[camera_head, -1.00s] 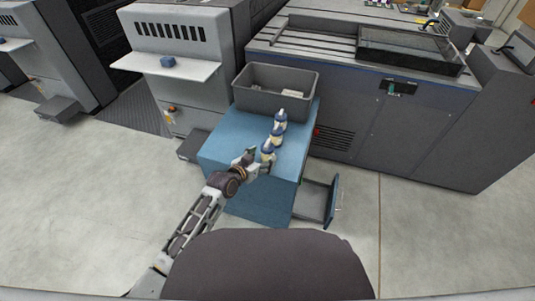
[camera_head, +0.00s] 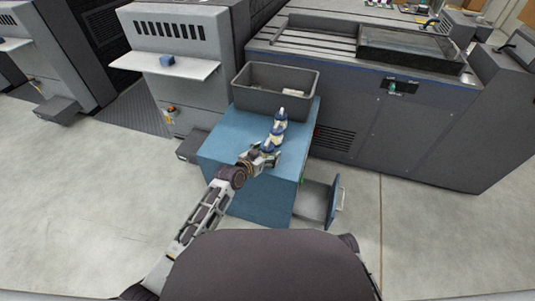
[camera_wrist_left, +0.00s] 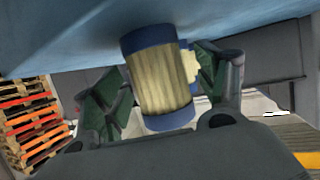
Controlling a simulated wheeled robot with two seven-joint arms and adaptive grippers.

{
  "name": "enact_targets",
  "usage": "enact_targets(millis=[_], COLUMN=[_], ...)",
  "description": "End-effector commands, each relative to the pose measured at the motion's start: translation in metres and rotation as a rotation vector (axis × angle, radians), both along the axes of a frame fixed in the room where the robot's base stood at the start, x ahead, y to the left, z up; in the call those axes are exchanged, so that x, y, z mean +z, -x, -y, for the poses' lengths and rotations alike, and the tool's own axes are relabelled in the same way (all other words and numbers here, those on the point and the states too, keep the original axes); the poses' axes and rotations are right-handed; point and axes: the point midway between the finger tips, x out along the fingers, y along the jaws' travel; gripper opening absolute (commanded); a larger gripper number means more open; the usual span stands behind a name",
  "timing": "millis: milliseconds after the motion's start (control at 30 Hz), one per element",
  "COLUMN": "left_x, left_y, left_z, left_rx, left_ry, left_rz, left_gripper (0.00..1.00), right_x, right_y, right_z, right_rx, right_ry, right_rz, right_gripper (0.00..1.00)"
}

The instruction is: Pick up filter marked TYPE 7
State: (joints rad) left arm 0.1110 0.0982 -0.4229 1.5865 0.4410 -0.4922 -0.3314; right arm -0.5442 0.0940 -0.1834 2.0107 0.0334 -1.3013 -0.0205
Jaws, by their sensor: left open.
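Several filters with blue caps and pale bodies stand in a row on the blue cabinet (camera_head: 228,146); the far filter (camera_head: 281,114) and a middle filter (camera_head: 278,130) show in the head view. My left gripper (camera_head: 270,153) is open at the near end of the row and partly hides the nearest filter. In the left wrist view, a pleated cream filter (camera_wrist_left: 160,85) with blue end caps is between the open fingers, with visible gaps beside it. Part of another filter (camera_wrist_left: 189,65) shows behind it. No TYPE marking is readable. My right gripper is not in view.
A grey bin (camera_head: 262,102) with small pale items stands behind the filters on the cabinet. An open drawer (camera_head: 318,203) sticks out at the cabinet's right side. Large grey machines stand behind. The left of the cabinet top is clear.

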Motion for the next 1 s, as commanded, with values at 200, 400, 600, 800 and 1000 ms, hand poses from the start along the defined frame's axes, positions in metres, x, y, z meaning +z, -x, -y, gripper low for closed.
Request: enact_targets(millis=[200,400,600,800,1000], left_x=[-0.0026,-0.0026,-0.0026,-0.0027,-0.0028], left_y=[-0.0049,-0.0046,-0.0045,-0.0045,-0.0045], left_z=[0.0034,0.0033,0.0032,0.0032,0.0031], left_rx=[0.0,0.0,0.0,0.0,0.0], left_ry=[0.001,-0.001,-0.001,-0.001,-0.001], left_rz=[-0.001,-0.001,-0.001,-0.001,-0.001], left_gripper=[0.72,0.72,0.72,0.47,0.22], right_x=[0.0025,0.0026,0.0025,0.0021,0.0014], right_y=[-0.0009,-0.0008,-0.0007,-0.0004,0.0], right_z=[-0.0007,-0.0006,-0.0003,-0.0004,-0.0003], right_rx=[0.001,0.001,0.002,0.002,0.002], right_ry=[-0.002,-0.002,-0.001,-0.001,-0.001], right_rz=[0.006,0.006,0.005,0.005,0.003], right_gripper=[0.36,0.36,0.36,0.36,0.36])
